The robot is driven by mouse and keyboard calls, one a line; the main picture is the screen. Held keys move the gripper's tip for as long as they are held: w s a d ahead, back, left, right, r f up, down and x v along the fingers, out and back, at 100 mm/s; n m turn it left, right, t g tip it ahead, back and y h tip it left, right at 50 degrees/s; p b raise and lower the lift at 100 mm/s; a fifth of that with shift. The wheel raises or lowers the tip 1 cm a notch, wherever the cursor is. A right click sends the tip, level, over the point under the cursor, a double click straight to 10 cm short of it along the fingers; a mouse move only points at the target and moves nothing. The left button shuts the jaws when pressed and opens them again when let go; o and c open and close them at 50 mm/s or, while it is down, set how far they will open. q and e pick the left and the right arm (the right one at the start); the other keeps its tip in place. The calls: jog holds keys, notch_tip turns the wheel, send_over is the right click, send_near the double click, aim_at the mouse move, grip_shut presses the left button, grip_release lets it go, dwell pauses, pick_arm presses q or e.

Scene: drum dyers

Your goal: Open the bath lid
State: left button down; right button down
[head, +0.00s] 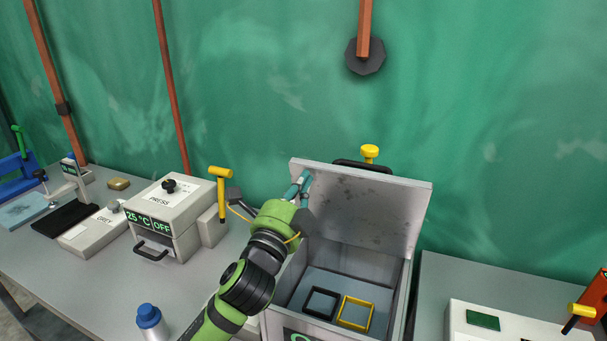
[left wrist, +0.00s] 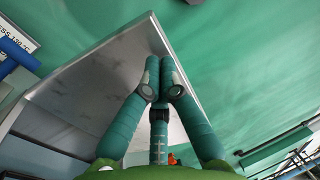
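The bath lid (head: 365,205) is raised and stands tilted up at the back of the open grey bath (head: 402,300), its stained inner face toward me. A dark handle (head: 350,163) shows over its top edge. My left gripper (head: 303,181) is at the lid's upper left, with its teal fingers in front of the lid face. In the left wrist view the fingertips (left wrist: 160,72) are together with nothing seen between them, and the lid (left wrist: 95,85) lies behind them. Whether they touch the lid is unclear. My right gripper is not in view.
A black frame (head: 321,302) and a yellow frame (head: 356,312) lie inside the bath. The press (head: 170,215) and a blue-capped bottle (head: 150,320) stand to the left. A yellow knob (head: 370,152) shows behind the lid. A white box (head: 480,318) is at the right.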

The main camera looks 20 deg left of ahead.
aim_at(312, 162)
pick_arm(q)
jog(key=shift+w+r, duration=0.1)
jog(key=shift+w, duration=0.2)
jog(key=x, duration=0.1)
jog(key=p+x, duration=0.1)
jog(key=x, duration=0.3)
jog(key=shift+r, duration=0.3)
jog(key=shift+s+r, duration=0.1)
jog(key=shift+a, duration=0.1)
